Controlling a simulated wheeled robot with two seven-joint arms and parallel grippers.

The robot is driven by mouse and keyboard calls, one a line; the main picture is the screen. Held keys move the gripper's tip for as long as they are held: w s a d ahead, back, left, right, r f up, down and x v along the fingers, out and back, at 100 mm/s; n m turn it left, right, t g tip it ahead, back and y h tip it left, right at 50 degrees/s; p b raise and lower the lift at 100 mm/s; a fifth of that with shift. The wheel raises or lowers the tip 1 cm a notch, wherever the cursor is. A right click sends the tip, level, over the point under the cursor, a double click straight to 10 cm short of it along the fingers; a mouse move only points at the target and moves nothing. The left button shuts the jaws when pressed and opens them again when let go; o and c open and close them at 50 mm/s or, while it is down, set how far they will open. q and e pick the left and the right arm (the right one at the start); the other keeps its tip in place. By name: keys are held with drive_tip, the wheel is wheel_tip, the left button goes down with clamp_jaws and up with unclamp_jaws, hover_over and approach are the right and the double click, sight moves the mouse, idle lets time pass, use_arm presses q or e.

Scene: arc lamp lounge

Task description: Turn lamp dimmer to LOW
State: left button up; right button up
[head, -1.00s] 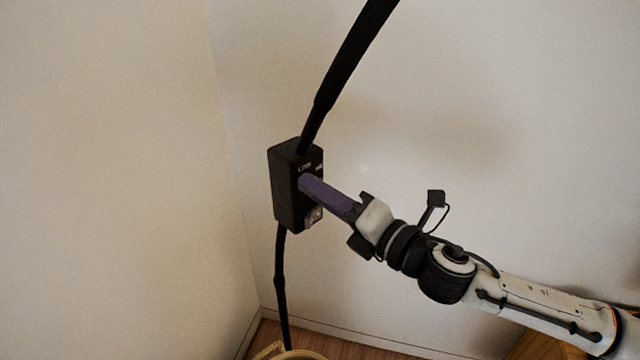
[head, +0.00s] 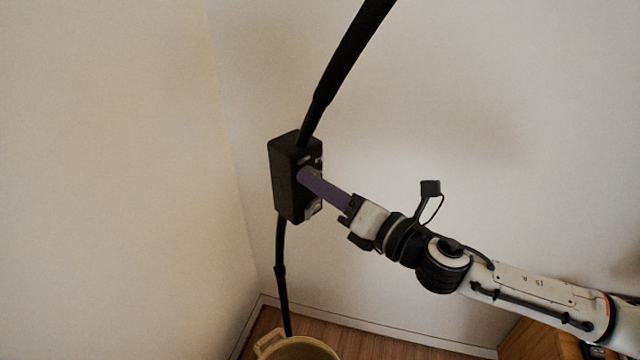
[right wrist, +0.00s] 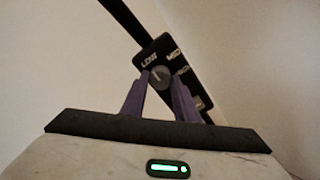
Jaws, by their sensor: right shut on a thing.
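The lamp dimmer is a black box (head: 286,180) on the lamp's thin black pole, with the thick lamp arm rising from its top. The box (right wrist: 181,62) also shows in the right wrist view, with white labels; LOW is at upper left, and others run to the right. A round grey knob (right wrist: 160,77) sits on its face below the LOW label. A pale mark shows on the knob; its exact direction is hard to read. My right gripper (head: 305,177) has purple fingers and is shut on the knob, one finger on each side. The knob is hidden in the head view. My left gripper is out of view.
A woven basket (head: 297,349) stands on the wooden floor below the pole. Plain walls meet in a corner behind the lamp. A wooden piece of furniture (head: 540,343) is at the lower right, under my right arm. The space left of the box is clear.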

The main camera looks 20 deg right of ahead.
drive_tip(key=o, duration=1.1)
drive_tip(key=shift+c, duration=0.2)
drive_tip(key=b+v, duration=0.4)
drive_tip(key=v, duration=0.6)
